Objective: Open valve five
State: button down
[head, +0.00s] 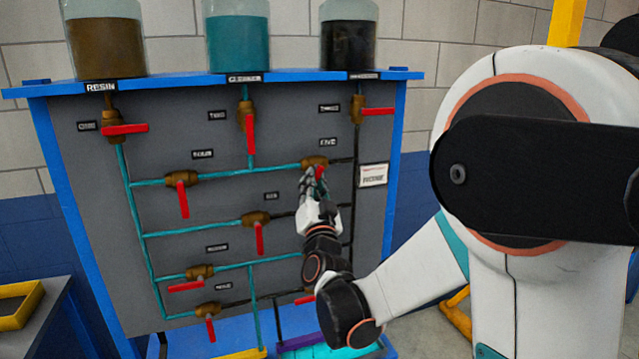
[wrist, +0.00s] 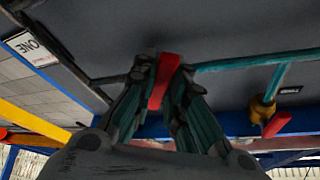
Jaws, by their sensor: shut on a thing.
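Valve five (head: 314,161) is a brass valve with a red handle, on a horizontal pipe under its label (head: 328,141). The pipe is teal to its left and dark to its right in the head view. My gripper (head: 317,175) reaches it from below and is shut on the red handle. In the wrist view the handle (wrist: 163,82) sits between the two fingers of my gripper (wrist: 163,95), crosswise to the pipe behind. The fingers hide the valve body there and part of the handle in the head view.
Several other red-handled valves surround it, such as the upper one (head: 247,122) and the lower one (head: 256,220). Jars of brown, teal and black liquid stand on the blue frame (head: 170,78). A white sign (head: 373,175) is on the right. A yellow-edged tray (head: 20,300) stands lower left.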

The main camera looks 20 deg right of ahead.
dwell(0.5)
jog(key=c, duration=1.6)
grip_release()
jog(key=v, duration=1.2)
jog(key=shift+a, duration=0.1)
